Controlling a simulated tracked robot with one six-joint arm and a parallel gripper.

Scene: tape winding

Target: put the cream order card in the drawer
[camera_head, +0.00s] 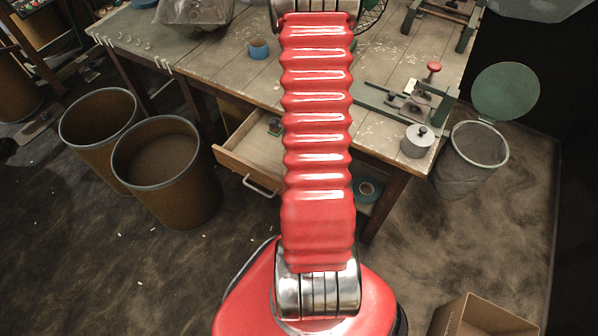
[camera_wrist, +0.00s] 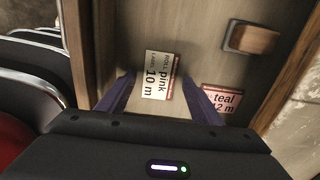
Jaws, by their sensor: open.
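I cannot tell by colour which is the cream order card. My gripper (camera_wrist: 160,82) is open, its dark fingers apart on either side of the pink-labelled card. The drawer (camera_head: 245,158) stands pulled out under the table in the head view. My arm hides its right part and my gripper there.
A wooden block (camera_wrist: 251,38) sits on the surface above the cards. In the head view, two brown bins (camera_head: 167,172) stand left of the drawer. A wire basket with a green lid (camera_head: 478,145) stands right of the table (camera_head: 385,125). A cardboard box (camera_head: 485,318) is at lower right.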

